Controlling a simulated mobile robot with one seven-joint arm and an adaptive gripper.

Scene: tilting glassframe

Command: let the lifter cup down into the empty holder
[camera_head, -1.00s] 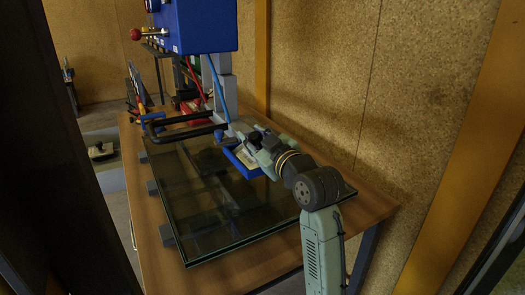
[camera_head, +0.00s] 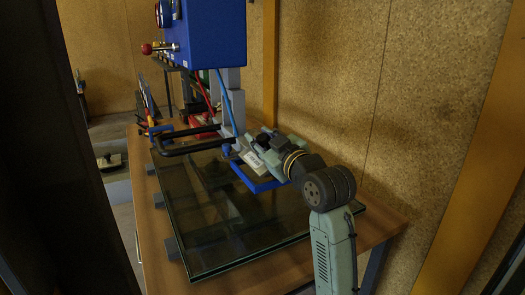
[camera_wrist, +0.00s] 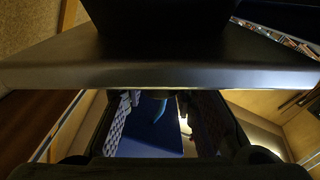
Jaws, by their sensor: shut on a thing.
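My gripper (camera_head: 262,148) is over the far right part of the glass pane, next to the grey post. In the wrist view its two textured fingers (camera_wrist: 160,122) stand apart with a blue part (camera_wrist: 150,138) showing between them. It is shut on what I take for the lifter cup, a blue piece (camera_head: 265,186) below the gripper with a pale labelled panel (camera_head: 246,172) beside it. The cup's underside is hidden, so I cannot tell whether it touches anything. I cannot make out the empty holder for certain. A broad dark slab (camera_wrist: 60,72) covers the upper wrist view.
The dark glass pane (camera_head: 215,225) lies on a wooden table (camera_head: 152,225). A black bent handle (camera_head: 188,147) stands left of my gripper. A blue control box (camera_head: 212,38) on a grey post (camera_head: 232,105) rises behind. The cork wall (camera_head: 370,110) is close on the right.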

